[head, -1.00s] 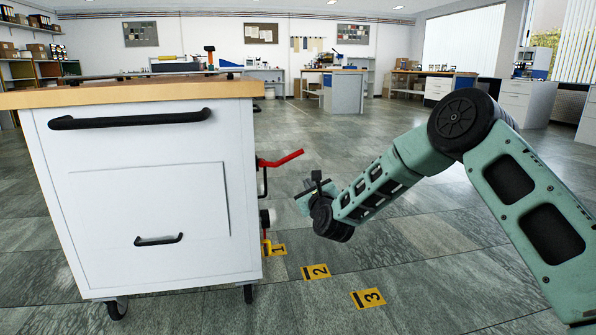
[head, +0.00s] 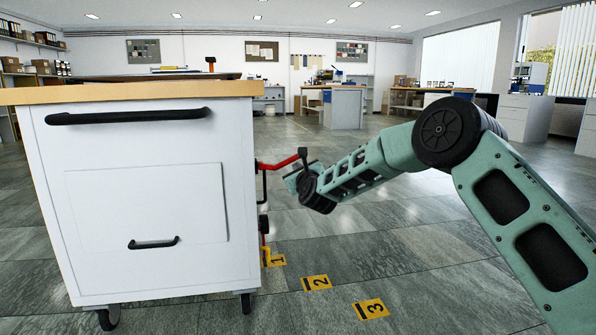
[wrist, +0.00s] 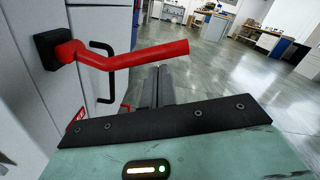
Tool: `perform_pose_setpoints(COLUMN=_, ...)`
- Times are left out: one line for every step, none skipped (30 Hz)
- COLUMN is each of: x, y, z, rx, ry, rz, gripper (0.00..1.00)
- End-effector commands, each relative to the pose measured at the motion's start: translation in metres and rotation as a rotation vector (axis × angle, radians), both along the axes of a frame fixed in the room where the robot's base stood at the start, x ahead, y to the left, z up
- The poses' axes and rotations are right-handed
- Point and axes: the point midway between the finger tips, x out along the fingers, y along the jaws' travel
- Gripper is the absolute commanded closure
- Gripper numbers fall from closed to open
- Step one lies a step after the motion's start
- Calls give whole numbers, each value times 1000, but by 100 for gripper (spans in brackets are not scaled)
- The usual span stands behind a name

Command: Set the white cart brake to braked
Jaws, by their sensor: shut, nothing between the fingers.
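The white cart (head: 150,270) stands at the left in the head view. A red lever (head: 280,164) sticks out from its right side and tilts slightly up toward its free end. In the wrist view the red lever (wrist: 145,54) runs from a black mount on the cart's side across the picture to the right. My gripper (wrist: 160,76) is shut and empty, its two fingers together just under the lever in that view. The lever overlaps the fingertips' outline, so I cannot tell whether they touch. In the head view my gripper (head: 292,182) is beside the lever, its fingers mostly hidden.
A black handle (wrist: 103,75) is on the cart's side, behind the lever. Yellow floor markers 1 (head: 274,260), 2 (head: 316,282) and 3 (head: 371,309) lie right of the cart. Workbenches (head: 343,108) stand far back.

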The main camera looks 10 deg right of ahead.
Motion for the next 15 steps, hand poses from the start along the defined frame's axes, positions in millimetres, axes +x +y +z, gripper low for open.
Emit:
perform_pose_setpoints(x=0, y=0, z=0, rx=0, ry=0, rz=0, gripper=100)
perform_pose_setpoints(x=0, y=0, z=0, rx=-1, ry=0, rz=0, gripper=100)
perform_pose_setpoints(x=0, y=0, z=0, rx=-3, ry=0, rz=0, gripper=100)
perform_pose_setpoints(x=0, y=0, z=1, rx=-5, ry=0, rz=0, gripper=100)
perform_pose_setpoints(x=0, y=0, z=1, rx=-9, ry=0, rz=0, gripper=100)
perform_pose_setpoints(x=0, y=0, z=2, rx=-15, ry=0, rz=0, gripper=100)
perform_pose_setpoints(x=0, y=0, z=3, rx=-22, ry=1, rz=0, gripper=100)
perform_pose_setpoints(x=0, y=0, z=5, rx=-29, ry=0, rz=0, gripper=100)
perform_pose_setpoints(x=0, y=0, z=6, rx=-39, ry=1, rz=0, gripper=100)
perform_pose_setpoints(x=0, y=0, z=6, rx=-46, ry=1, rz=-1, gripper=100)
perform_pose_setpoints(x=0, y=0, z=6, rx=-52, ry=1, rz=0, gripper=100)
perform_pose_setpoints(x=0, y=0, z=7, rx=-56, ry=1, rz=0, gripper=100)
perform_pose_setpoints(x=0, y=0, z=7, rx=-60, ry=0, rz=0, gripper=100)
perform_pose_setpoints(x=0, y=0, z=8, rx=-63, ry=0, rz=0, gripper=100)
perform_pose_setpoints(x=0, y=0, z=9, rx=-69, ry=0, rz=0, gripper=100)
